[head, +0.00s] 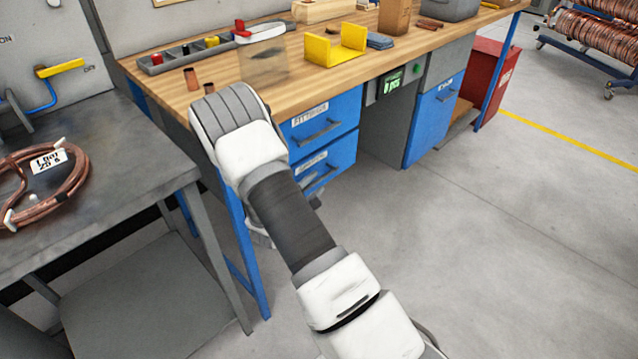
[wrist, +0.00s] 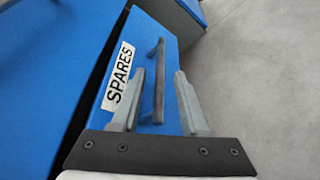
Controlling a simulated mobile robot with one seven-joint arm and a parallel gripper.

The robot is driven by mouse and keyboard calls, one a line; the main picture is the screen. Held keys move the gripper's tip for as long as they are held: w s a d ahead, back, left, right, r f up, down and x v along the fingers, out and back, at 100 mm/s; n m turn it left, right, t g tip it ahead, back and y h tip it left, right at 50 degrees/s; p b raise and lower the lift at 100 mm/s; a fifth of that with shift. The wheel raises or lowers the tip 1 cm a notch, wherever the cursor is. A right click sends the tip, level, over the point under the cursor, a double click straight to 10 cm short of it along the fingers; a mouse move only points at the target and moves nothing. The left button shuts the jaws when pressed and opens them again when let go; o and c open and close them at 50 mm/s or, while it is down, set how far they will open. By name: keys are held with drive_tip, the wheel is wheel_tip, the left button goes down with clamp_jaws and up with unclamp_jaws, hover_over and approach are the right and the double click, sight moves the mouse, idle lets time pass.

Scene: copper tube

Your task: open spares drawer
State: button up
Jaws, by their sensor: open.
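The blue spares drawer (wrist: 128,112) fills the middle of the wrist view, with a white SPARES label (wrist: 118,78) and a dark bar handle (wrist: 158,85). My gripper (wrist: 160,71) is open, and the handle shows between its two fingers. I cannot tell whether either finger touches it. In the head view, the lower blue drawer (head: 340,158) under the workbench is partly behind my arm, and its label is too small to read. My gripper is mostly hidden by my arm there. I cannot tell whether the drawer is fully shut.
The upper drawer (head: 326,124) is directly above. The wooden workbench (head: 215,92) carries a divided tray, a yellow holder (head: 335,46) and boxes. A grey table (head: 120,165) with a copper coil (head: 55,190) stands at left. The floor (head: 480,240) at right is clear.

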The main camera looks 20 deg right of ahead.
drive_tip(key=shift+x, duration=1.5)
drive_tip(key=shift+c, duration=0.3)
clamp_jaws()
